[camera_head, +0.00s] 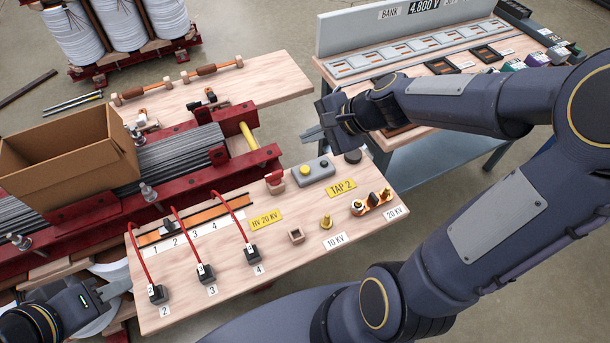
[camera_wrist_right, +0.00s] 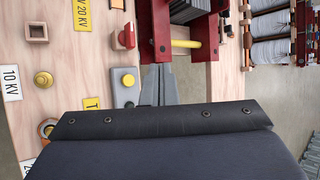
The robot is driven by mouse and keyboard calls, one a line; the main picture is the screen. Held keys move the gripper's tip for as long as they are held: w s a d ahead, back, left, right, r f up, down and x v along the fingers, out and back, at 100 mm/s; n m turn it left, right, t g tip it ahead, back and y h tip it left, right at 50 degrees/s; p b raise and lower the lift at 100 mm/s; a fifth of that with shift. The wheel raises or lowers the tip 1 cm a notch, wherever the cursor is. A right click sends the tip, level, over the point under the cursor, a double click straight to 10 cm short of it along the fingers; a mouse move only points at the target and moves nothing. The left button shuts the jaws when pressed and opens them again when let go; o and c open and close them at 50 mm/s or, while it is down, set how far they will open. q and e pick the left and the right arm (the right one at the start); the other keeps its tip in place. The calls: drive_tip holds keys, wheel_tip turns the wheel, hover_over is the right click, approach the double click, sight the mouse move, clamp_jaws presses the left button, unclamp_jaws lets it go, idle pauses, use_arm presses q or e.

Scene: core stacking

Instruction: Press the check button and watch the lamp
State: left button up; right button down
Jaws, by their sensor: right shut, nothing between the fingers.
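A grey box (camera_head: 314,172) with a yellow button (camera_head: 305,170) stands at the far edge of the wooden board in the head view. It also shows in the right wrist view, with the yellow button (camera_wrist_right: 128,80) facing up. A dark round dome (camera_head: 352,157) sits beside the box and looks unlit; I cannot tell if it is the lamp. My right gripper (camera_head: 312,133) is shut and empty, above the box in the picture; its fingers (camera_wrist_right: 158,84) appear beside the box in the wrist view. My left gripper (camera_head: 112,294) is at the lower left, its jaws unclear.
The board (camera_head: 215,285) carries black plugs with red leads, a red fitting (camera_head: 274,181), a brass knob (camera_head: 326,222) and yellow labels. A cardboard box (camera_head: 70,160) rests on the red-framed core. A bench (camera_head: 440,130) with a meter bank stands at the right.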

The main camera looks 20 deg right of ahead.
sight(309, 170)
drive_tip(key=w+f+m, duration=0.1)
drive_tip(key=f, duration=0.1)
drive_tip(key=w+d+f+m, duration=0.1)
drive_tip(key=w, duration=0.1)
drive_tip(key=shift+f+m+b, duration=0.3)
drive_tip(key=shift+f+m, duration=0.1)
wheel_tip(309, 170, down, 9)
drive_tip(key=b, duration=0.8)
drive_tip(key=shift+r, duration=0.1)
idle(1.5)
drive_tip(key=shift+f+b, duration=0.4)
drive_tip(key=shift+b, duration=0.1)
drive_tip(key=shift+f+b, duration=0.5)
idle(0.4)
idle(0.3)
drive_tip(key=shift+r+p, duration=0.9)
drive_tip(key=shift+r, duration=0.05)
drive_tip(key=shift+r, duration=0.1)
